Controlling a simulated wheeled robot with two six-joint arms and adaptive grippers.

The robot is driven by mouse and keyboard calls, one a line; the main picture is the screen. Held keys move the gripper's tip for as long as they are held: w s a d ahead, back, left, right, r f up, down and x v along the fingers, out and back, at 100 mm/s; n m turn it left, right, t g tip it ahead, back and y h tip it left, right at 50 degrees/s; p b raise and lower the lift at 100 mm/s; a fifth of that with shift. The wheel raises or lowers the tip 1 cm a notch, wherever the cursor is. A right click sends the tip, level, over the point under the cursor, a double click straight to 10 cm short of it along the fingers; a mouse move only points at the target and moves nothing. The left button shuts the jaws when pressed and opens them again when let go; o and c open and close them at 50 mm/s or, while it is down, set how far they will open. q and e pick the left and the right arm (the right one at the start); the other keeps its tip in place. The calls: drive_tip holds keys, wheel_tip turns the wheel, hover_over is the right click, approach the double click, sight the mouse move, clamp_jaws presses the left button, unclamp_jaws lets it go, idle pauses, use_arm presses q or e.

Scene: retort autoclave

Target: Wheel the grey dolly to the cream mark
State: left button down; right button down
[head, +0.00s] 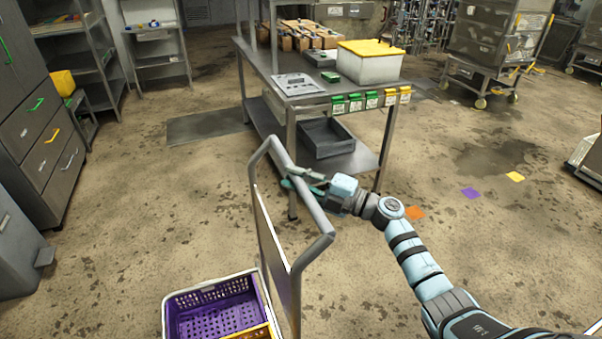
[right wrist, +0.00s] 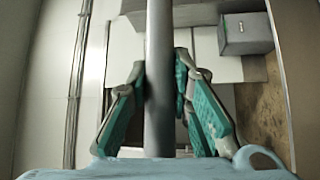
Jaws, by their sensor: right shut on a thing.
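The grey dolly (head: 313,250) stands upright in the lower middle of the head view, its tubular push handle facing me. A purple crate (head: 215,308) is on it, with a yellow one partly cut off at the bottom edge. My right gripper (head: 298,181) is shut on the handle bar. In the right wrist view, the gripper (right wrist: 160,78) has its teal fingers on both sides of the grey bar (right wrist: 160,45). I cannot make out a cream mark on the floor in these views. My left gripper is not in view.
A metal worktable (head: 260,62) stands just beyond the dolly. A drawer cabinet (head: 38,135) is at left. Open floor lies on both sides of the dolly. A wheeled rack (head: 490,40) stands back right.

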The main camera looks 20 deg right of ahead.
drive_tip(key=c, duration=1.4)
unclamp_jaws()
drive_tip(key=shift+d, duration=0.4)
drive_tip(key=shift+c, duration=0.2)
drive_tip(key=v, duration=1.2)
